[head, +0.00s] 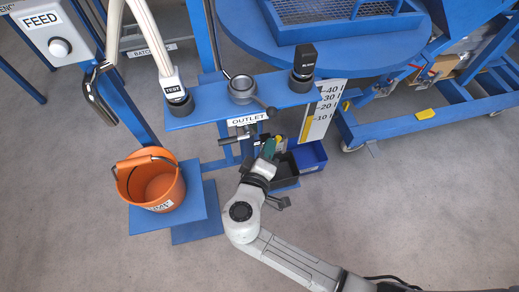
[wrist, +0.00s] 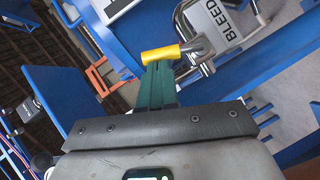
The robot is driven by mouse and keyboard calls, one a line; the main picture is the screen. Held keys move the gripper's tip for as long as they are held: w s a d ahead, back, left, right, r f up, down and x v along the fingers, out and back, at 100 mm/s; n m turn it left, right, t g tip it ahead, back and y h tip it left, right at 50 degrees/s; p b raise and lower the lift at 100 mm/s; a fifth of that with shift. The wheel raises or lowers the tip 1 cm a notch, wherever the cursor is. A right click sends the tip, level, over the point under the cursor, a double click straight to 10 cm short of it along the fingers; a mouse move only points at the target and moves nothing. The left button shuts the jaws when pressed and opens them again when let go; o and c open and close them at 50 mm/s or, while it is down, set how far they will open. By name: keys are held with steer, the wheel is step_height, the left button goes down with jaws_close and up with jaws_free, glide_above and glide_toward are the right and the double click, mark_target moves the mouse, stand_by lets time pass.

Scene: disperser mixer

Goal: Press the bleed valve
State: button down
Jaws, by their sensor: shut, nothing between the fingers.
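The bleed valve shows in the wrist view as a yellow cylindrical end (wrist: 160,54) on a metal fitting (wrist: 196,50), beside a white BLEED label (wrist: 222,22). In the head view its small yellow end (head: 279,139) shows below the OUTLET label. My gripper (head: 268,149) has green fingers and is right beside the yellow end, just left of and below it. In the wrist view the shut fingers (wrist: 158,82) point at the yellow end and meet its lower edge in the picture. I cannot tell whether they touch it. The fingers hold nothing.
A blue shelf (head: 210,103) with the OUTLET label (head: 248,119) stands over the valve. An orange bucket (head: 165,203) sits on a blue stand to the left. Blue and black bins (head: 309,157) lie just right of my gripper. Grey floor (head: 420,200) is free at the right.

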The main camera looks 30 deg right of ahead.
steer(key=s+d+f+m+y, duration=0.2)
steer(key=d+m+y, duration=0.4)
steer(key=m+y, duration=0.1)
steer(key=shift+f+y, duration=0.3)
steer(key=shift+f, duration=0.1)
stand_by(0.3)
steer(key=shift+d+f, duration=0.1)
steer(key=shift+f, duration=0.05)
stand_by(0.5)
steer(key=shift+p, duration=0.35)
